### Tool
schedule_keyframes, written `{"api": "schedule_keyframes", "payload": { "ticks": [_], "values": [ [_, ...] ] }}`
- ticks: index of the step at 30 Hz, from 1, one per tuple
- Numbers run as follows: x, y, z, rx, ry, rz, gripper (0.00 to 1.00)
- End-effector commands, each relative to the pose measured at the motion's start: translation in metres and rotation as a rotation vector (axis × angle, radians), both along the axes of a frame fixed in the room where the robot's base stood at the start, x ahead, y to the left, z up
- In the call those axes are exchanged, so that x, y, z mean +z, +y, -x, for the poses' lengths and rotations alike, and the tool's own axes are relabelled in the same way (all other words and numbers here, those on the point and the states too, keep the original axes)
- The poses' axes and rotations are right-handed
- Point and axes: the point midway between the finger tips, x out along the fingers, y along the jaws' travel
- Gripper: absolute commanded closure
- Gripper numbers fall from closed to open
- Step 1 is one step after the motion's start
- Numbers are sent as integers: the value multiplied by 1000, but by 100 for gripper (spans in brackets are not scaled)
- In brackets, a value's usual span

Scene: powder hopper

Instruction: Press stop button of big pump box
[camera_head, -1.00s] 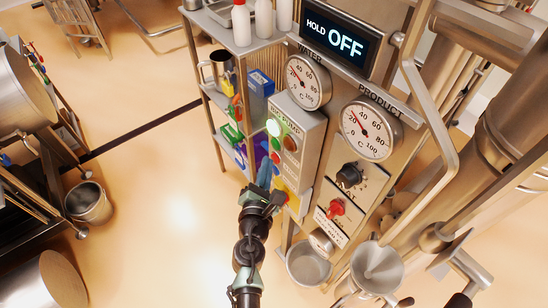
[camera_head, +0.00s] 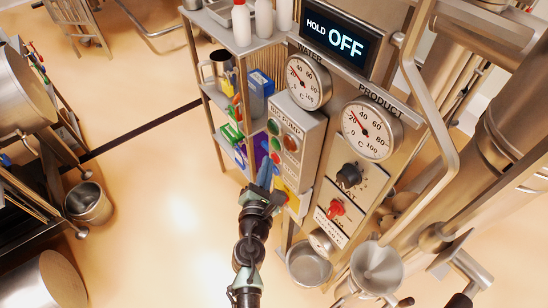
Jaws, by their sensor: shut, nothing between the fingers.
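The big pump box (camera_head: 309,133) is a grey box on the panel's left side, below the water gauge. Its lettering is small and partly readable. A green lamp or button (camera_head: 273,127) on it is dark. A larger red button (camera_head: 290,144) sits to the right, and a smaller red button (camera_head: 276,158) sits lower. I cannot read which is marked stop. My gripper (camera_head: 267,167) is shut and empty, its blue fingers pointing up just below and left of the lower red button. I cannot tell whether the tips touch the box.
A display (camera_head: 338,41) reads HOLD OFF. A black knob (camera_head: 349,175) and a red switch (camera_head: 336,208) are right of my gripper. A shelf rack (camera_head: 219,100) with bottles, a mug and bins stands close on the left.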

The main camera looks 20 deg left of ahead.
Motion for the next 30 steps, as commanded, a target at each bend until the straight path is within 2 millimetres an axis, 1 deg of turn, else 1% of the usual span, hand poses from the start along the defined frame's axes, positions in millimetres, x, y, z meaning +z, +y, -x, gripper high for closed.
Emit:
{"api": "schedule_keyframes", "payload": {
  "ticks": [4,16,30],
  "values": [
    [-1,5,7,3,2,0,100],
    [-1,9,11,4,2,1,100],
    [-1,36,45,5,2,0,100]
  ]
}}
